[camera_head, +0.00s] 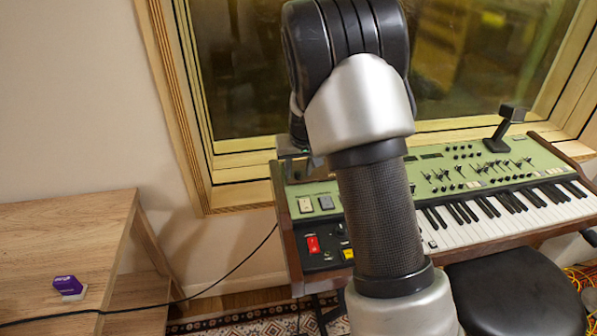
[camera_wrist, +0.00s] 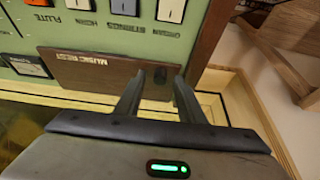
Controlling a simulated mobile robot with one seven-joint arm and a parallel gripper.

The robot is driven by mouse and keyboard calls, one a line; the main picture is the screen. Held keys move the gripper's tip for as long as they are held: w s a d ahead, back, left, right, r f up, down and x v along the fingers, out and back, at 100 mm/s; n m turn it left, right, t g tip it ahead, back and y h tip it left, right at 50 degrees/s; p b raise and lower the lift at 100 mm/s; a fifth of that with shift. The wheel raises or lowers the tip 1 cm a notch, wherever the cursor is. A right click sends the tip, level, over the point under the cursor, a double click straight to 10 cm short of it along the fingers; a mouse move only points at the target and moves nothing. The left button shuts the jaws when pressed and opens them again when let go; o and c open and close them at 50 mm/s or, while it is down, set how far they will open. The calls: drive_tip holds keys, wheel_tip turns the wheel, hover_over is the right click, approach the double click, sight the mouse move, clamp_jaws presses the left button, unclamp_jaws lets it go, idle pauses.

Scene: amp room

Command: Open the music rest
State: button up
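The music rest (camera_wrist: 88,72) is a dark brown panel lettered "MUSIC REST", upside down in the wrist view. It lies along the edge of the green keyboard panel (camera_wrist: 100,35). In the head view the keyboard (camera_head: 470,180) stands below the window, and my arm hides most of my gripper and the rest.
A black stool (camera_head: 515,295) stands in front of the keyboard. A small black stand (camera_head: 503,130) rises from its back right. A wooden table (camera_head: 60,245) with a purple and white object (camera_head: 68,287) is at left. A black cable crosses between them. The window frame is behind.

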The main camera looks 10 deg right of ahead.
drive_tip(key=shift+f, duration=0.1)
clamp_jaws()
idle(0.3)
